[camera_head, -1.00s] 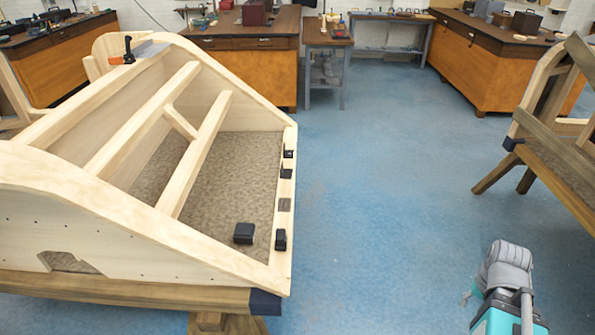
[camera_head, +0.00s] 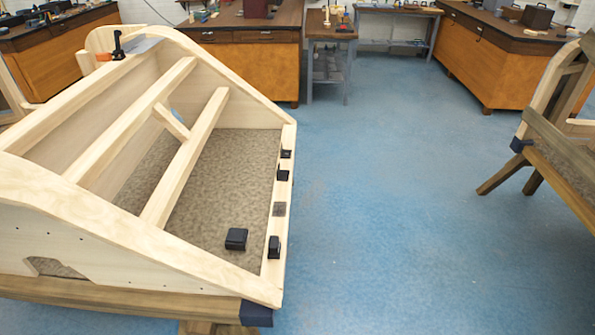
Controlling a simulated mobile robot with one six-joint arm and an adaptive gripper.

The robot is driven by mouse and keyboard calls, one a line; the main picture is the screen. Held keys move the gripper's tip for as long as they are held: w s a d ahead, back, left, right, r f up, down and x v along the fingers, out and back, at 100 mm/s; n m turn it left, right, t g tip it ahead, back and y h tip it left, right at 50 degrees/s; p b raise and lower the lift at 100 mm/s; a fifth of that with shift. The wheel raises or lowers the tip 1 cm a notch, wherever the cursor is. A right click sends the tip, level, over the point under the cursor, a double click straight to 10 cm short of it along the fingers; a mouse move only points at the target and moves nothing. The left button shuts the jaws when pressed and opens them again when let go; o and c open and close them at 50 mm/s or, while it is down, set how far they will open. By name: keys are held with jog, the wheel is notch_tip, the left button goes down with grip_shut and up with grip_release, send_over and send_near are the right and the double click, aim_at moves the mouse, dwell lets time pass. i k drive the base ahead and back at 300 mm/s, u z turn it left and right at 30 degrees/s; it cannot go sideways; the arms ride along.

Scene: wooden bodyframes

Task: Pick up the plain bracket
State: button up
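Several small dark parts sit on and beside the right rail of a pale wooden bodyframe (camera_head: 110,253). Two black brackets, a far one (camera_head: 286,153) and a nearer one (camera_head: 283,175), sit on the rail. A flat grey-brown piece (camera_head: 279,209) lies on the rail in front of them. Another black bracket (camera_head: 274,247) stands near the rail's front end. A black block-like part (camera_head: 236,239) lies on the brown floor panel inside the frame. I cannot tell which of these is the plain bracket. My gripper is not in view.
The bodyframe rests on a wooden stand with a dark corner cap (camera_head: 257,313). An orange and black clamp (camera_head: 110,52) is at its top. Another wooden frame (camera_head: 565,150) stands at right. Workbenches (camera_head: 241,70) line the back. The blue floor (camera_head: 400,210) between is clear.

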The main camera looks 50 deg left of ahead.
aim_at(283, 176)
jog(key=z, duration=0.75)
jog(key=k, duration=1.2)
jog(key=u, duration=1.85)
